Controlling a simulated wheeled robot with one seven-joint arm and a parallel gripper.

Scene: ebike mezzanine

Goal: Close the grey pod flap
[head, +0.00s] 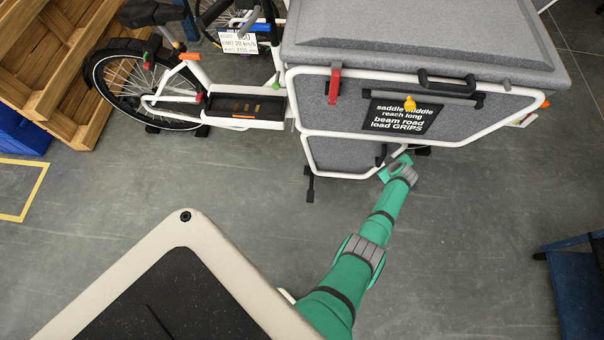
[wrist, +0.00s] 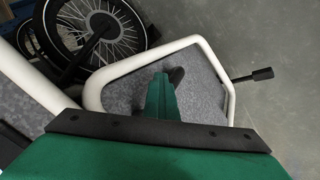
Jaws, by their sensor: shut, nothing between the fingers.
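The grey pod (head: 350,150) is a felt-like grey box in a white tube frame on the bike. Its top lid, which I take to be the flap (head: 430,35), shows at the upper right; whether it is fully closed I cannot tell. A black handle (head: 447,85) and a red strap (head: 334,85) are on the front near the lid's edge. My gripper (head: 392,168) is low, by the pod's lower right frame, below the handle. In the wrist view my gripper (wrist: 176,78) is shut and empty, in front of the grey lower panel (wrist: 205,85); contact is unclear.
The white frame tube (wrist: 150,58) runs close around my gripper. A black sign (head: 400,115) with a yellow knob hangs on the pod. Wooden pallets (head: 60,60) stand at left and a blue stand (head: 575,285) at right. The grey floor between is free.

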